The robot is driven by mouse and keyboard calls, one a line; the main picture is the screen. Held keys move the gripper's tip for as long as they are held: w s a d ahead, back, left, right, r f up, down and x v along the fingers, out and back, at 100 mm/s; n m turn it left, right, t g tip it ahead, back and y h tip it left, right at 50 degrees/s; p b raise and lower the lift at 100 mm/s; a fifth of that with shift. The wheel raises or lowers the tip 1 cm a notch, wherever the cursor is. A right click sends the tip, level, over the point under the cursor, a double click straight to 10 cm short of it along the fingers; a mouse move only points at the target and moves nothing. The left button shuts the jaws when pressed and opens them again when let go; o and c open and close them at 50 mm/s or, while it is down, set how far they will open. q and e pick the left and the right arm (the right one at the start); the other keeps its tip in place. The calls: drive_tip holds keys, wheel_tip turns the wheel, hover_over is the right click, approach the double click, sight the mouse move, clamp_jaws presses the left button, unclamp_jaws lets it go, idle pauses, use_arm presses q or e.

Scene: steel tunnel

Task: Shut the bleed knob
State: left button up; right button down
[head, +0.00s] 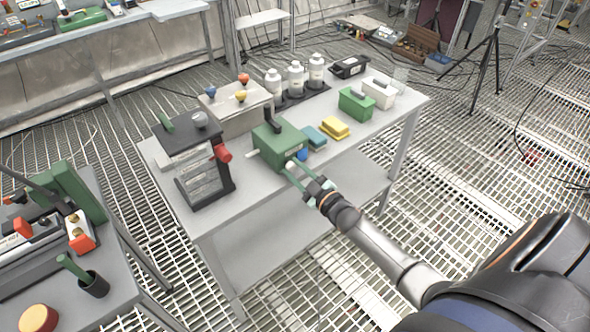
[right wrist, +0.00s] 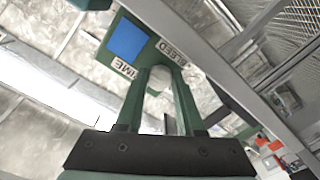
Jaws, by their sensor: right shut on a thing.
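The green pump box (head: 270,148) with a black lever on top sits at the front edge of the grey table. Its front bears a pale round knob, the bleed knob (head: 290,164), and a blue part (head: 302,154). In the right wrist view the knob (right wrist: 158,82) sits beside the BLEED label (right wrist: 174,52), with the blue face (right wrist: 127,41) to its left. My right gripper (head: 291,172) reaches in from the front and is shut on the bleed knob, one green finger on each side. The knob's turn angle cannot be told. My left gripper is out of view.
Left of the pump stands a dark-framed device (head: 200,160) with a red knob (head: 222,153). Teal (head: 314,137) and yellow (head: 335,127) blocks lie close on the right, with a green case (head: 356,104) beyond. Several bottles stand behind. Another bench (head: 70,300) is at left.

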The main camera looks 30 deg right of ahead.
drive_tip(key=c, duration=0.5)
unclamp_jaws()
drive_tip(key=shift+s, duration=0.1)
drive_tip(key=s, duration=0.8)
drive_tip(key=s+d, duration=0.1)
drive_tip(key=s, duration=0.3)
drive_tip(key=shift+s, duration=0.2)
drive_tip(key=s+a+f+m+g, duration=0.1)
drive_tip(key=s+a+f+g, duration=0.2)
drive_tip(key=a, duration=0.3)
drive_tip(key=s+a+f+m+g, duration=0.2)
drive_tip(key=s+a+f+g, duration=0.1)
drive_tip(key=s+a, duration=0.3)
drive_tip(key=s+a+f+m+g, duration=0.2)
drive_tip(key=s+a+f+g, duration=0.1)
drive_tip(key=s+a+f, duration=0.1)
drive_tip(key=shift+s+a+f+y, duration=0.2)
drive_tip(key=shift+s+a, duration=0.1)
drive_tip(key=shift+a, duration=0.35)
drive_tip(key=shift+s+a+f+y, duration=0.2)
drive_tip(key=shift+s+a, duration=0.05)
drive_tip(key=shift+a, duration=0.4)
